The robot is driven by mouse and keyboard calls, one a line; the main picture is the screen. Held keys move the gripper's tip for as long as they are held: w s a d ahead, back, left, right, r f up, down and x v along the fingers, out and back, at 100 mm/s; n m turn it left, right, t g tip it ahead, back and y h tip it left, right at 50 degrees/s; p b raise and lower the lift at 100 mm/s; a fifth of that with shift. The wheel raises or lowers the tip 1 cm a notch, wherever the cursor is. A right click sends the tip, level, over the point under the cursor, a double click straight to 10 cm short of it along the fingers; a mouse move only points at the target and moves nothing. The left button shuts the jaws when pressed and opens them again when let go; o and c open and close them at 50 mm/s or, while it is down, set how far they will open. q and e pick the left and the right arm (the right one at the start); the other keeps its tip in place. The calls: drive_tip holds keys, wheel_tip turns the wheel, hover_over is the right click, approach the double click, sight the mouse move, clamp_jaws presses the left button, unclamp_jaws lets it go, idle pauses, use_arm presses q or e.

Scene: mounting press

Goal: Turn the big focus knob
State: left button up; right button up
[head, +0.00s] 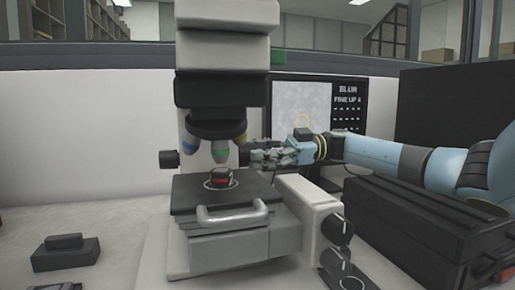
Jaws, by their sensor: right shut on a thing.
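The microscope (228,55) stands in the middle with its dark objective turret (217,130) above the stage (190,195). A small black knob (169,159) sticks out on the left of its column. My right gripper (256,156) reaches in from the right and is shut at the right side of the column, at knob height. The big focus knob there is largely hidden by the fingers. A small dark and red sample (221,177) sits on the stage inside a pale ring. My left gripper is not in view.
A silver handle (232,217) juts from the stage front. A white side box (306,207) carries black dials (338,229). A screen (303,108) with a grey picture and text stands behind my right arm. A black case (420,225) lies at right, dark blocks (66,253) at left.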

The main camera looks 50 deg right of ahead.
drive_tip(key=shift+m+p, duration=0.4)
drive_tip(key=shift+m, duration=0.7)
drive_tip(key=shift+f, duration=0.1)
drive_tip(key=o, duration=1.2)
drive_tip(key=shift+c, duration=0.2)
drive_tip(key=v, duration=1.2)
drive_tip(key=shift+w+d, duration=0.1)
